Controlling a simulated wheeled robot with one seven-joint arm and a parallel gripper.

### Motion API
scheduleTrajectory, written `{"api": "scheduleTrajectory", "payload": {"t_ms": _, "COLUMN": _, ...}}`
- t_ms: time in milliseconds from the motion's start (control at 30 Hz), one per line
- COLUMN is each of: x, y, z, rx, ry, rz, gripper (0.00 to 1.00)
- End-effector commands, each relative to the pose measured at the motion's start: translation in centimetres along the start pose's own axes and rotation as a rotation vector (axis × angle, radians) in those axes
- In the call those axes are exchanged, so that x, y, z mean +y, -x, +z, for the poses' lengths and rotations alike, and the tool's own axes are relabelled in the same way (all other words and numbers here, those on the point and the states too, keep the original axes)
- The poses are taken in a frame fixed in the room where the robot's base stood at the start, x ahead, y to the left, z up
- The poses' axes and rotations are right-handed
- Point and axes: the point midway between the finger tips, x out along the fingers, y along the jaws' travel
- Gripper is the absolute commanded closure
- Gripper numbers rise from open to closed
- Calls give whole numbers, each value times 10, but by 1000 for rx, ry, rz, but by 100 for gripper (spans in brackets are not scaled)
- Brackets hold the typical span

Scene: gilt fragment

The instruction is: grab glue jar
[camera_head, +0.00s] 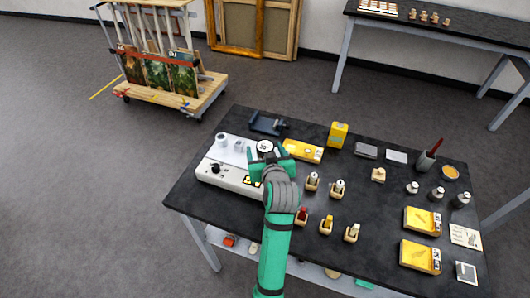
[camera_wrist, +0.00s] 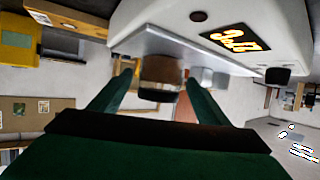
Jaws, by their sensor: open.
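A jar with brown contents, seemingly the glue jar (camera_wrist: 161,70), stands on the metal plate of a white device (camera_wrist: 225,30) with a lit yellow display. In the head view, a round white-topped jar (camera_head: 265,146) shows between my fingertips. My gripper (camera_head: 267,155) is open at the device's right end. In the wrist view, the fingertips of my gripper (camera_wrist: 158,82) are spread to either side of the jar, with a gap still visible. The jar's lower part is partly hidden by my gripper in the head view.
Two pale containers (camera_head: 222,141) stand left of the jar on the same device. A yellow box (camera_head: 303,151) lies close to the right, with a dark blue clamp-like tool (camera_head: 267,123) behind. Several small bottles in wooden holders stand to the right on the black table (camera_head: 375,210).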

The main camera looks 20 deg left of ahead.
Motion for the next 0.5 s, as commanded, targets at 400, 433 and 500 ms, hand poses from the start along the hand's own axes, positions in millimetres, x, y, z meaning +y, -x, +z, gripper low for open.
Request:
{"api": "scheduleTrajectory", "payload": {"t_ms": 400, "x": 0, "y": -4, "z": 0, "rx": 0, "ry": 0, "rz": 0, "gripper": 62}}
{"api": "scheduleTrajectory", "payload": {"t_ms": 433, "x": 0, "y": -4, "z": 0, "rx": 0, "ry": 0, "rz": 0, "gripper": 69}}
{"api": "scheduleTrajectory", "payload": {"t_ms": 500, "x": 0, "y": -4, "z": 0, "rx": 0, "ry": 0, "rz": 0, "gripper": 80}}
